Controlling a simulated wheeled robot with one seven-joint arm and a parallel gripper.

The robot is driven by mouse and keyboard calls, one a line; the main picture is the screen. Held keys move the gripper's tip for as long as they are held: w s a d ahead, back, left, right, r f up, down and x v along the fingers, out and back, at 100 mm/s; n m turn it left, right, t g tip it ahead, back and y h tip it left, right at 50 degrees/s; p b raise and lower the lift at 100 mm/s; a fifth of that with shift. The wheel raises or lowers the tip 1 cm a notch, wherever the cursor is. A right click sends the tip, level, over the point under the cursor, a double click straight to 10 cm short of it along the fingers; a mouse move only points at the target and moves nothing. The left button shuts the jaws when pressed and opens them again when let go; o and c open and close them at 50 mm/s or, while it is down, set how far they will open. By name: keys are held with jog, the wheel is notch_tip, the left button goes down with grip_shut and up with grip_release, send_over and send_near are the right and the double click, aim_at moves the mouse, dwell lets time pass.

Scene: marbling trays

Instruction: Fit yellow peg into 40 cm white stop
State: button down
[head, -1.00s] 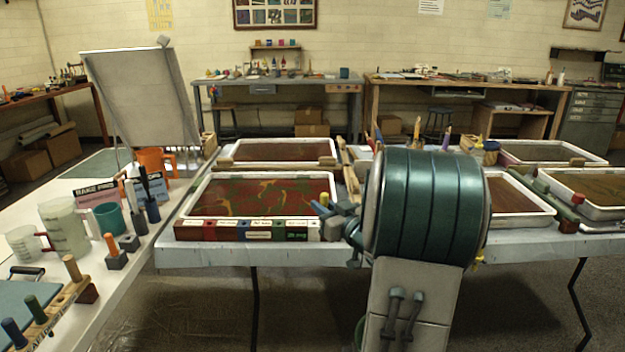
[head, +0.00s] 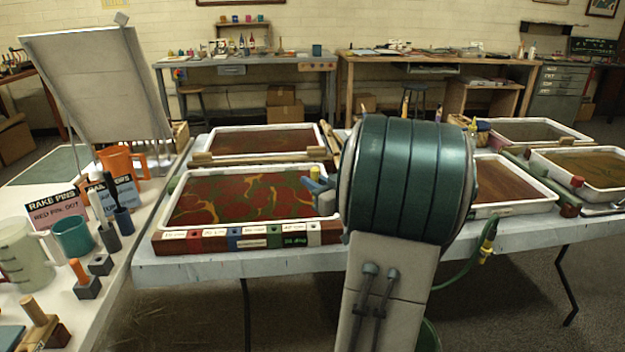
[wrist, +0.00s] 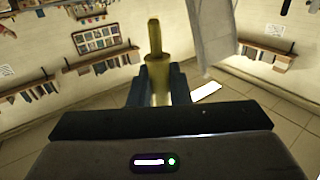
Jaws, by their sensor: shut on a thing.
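In the wrist view the yellow peg (wrist: 155,60) stands upright between the two dark fingers of my gripper (wrist: 158,88), which is shut on it. In the head view my gripper (head: 318,186) is partly hidden by my arm, and only a bit of the yellow peg (head: 315,172) shows. It appears over the right part of the front marbling tray (head: 167,212). Along that tray's front edge runs a wooden rail (head: 172,242) with coloured, labelled stops. The white stop (head: 313,236) is at the right end of the row, below my gripper. Its label and hole are too small to make out.
A second tray (head: 325,145) lies behind, with a wooden bar (head: 255,156) between. More trays stand to the right. On the left table are an orange peg in a grey block (head: 87,288), a teal mug (head: 73,236) and a slanted board (head: 95,85).

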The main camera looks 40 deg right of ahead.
jog(key=shift+a, duration=0.25)
jog(key=shift+f+b, duration=2)
jog(key=shift+f, duration=0.95)
jog(key=shift+f+b, duration=1.4)
jog(key=shift+f, duration=0.75)
jog(key=shift+r, duration=0.1)
jog(key=c, duration=1.3)
grip_release()
jog(key=shift+s, duration=0.1)
jog(key=s, duration=0.4)
jog(key=s+p, duration=0.1)
jog(key=s, duration=0.4)
jog(key=s+p, duration=0.1)
jog(key=s, duration=0.3)
jog(key=shift+s+d, duration=0.25)
jog(key=shift+s, duration=0.05)
